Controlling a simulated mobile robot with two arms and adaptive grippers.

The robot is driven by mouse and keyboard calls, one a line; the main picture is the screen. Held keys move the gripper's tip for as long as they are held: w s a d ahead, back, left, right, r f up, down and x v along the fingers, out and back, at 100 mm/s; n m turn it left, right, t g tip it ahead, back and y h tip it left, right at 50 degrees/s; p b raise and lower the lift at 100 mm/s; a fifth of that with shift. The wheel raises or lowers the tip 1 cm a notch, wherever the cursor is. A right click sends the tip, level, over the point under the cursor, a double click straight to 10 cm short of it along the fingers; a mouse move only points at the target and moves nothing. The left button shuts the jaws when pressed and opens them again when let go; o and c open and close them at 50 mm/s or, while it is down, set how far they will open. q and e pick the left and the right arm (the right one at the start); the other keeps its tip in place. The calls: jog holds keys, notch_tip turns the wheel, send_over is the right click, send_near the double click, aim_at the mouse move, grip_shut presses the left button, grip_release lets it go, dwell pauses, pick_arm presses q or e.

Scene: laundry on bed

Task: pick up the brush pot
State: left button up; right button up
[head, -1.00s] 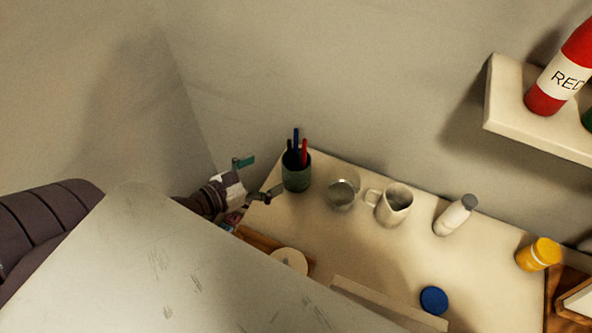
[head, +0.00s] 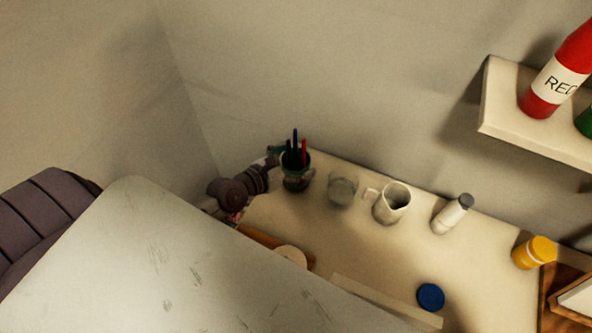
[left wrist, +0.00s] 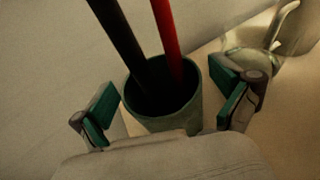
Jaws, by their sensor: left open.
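The brush pot (head: 297,180) is a dark green cup holding a few dark, blue and red pens. It stands upright at the far left corner of the pale table. My left gripper (head: 284,165) is at the pot, with its fingers on either side of it. In the left wrist view the pot (left wrist: 190,113) sits between the two green-padded fingers of my left gripper (left wrist: 170,112). The fingers are open, with a visible gap to the pot at the left finger. The pot's lower part is hidden in the wrist view. My right gripper is not in view.
A blue disc (head: 430,297) lies nearer. A large pale scratched surface (head: 170,265) fills the lower left. A shelf (head: 530,125) juts out at upper right.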

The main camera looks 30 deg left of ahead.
pick_arm(q)
jog(key=shift+r, duration=0.1)
jog(key=c, duration=1.6)
